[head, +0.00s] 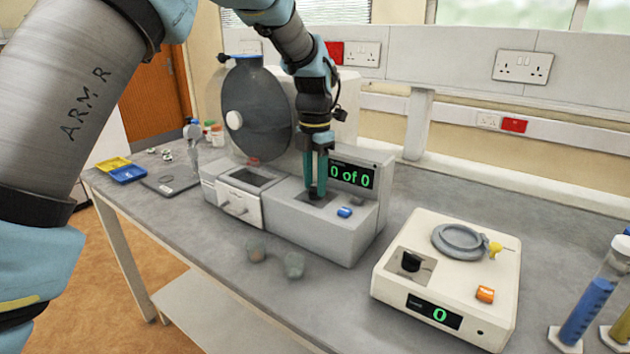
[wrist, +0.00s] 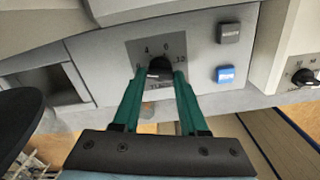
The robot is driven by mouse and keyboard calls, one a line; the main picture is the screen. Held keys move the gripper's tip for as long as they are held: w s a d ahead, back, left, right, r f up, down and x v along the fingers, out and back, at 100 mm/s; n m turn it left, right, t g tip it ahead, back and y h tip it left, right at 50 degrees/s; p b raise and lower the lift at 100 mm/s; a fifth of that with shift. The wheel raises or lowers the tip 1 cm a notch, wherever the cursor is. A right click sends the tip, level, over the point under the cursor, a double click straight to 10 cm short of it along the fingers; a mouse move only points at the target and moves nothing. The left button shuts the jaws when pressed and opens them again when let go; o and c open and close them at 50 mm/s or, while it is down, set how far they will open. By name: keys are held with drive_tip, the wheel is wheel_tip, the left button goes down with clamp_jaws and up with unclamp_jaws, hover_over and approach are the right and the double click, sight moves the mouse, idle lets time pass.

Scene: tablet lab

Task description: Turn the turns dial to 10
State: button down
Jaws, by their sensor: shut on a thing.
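The turns dial is a black knob (wrist: 159,68) on a dark square plate with printed numbers, on top of the grey machine (head: 345,237). The 4, the 6 and a number like 10 to the right can be read; others are partly covered. My gripper (wrist: 160,74) points down over the dial, its green fingers on either side of the knob and shut on it. In the head view my gripper (head: 316,190) hides most of the knob. The machine's screen (head: 351,174) reads "0 of 0". The knob's exact setting is too small to tell.
A blue button (head: 344,212) sits beside the dial, with a dark grey button (wrist: 228,33) near it in the wrist view. A cream device (head: 455,315) with another black knob (head: 411,261) stands to the right. A large dark drum (head: 257,115) stands behind left.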

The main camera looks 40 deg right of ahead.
drive_tip(key=shift+m, duration=0.4)
drive_tip(key=m, duration=0.2)
drive_tip(key=shift+m+p, duration=0.3)
drive_tip(key=shift+m, duration=0.1)
drive_tip(key=m, duration=0.3)
drive_tip(key=shift+m, duration=0.4)
drive_tip(key=m, duration=0.8)
drive_tip(key=shift+d, duration=0.1)
drive_tip(key=m, duration=0.7)
drive_tip(key=shift+p, duration=0.3)
drive_tip(key=m, duration=0.3)
drive_tip(key=shift+m, duration=2.1)
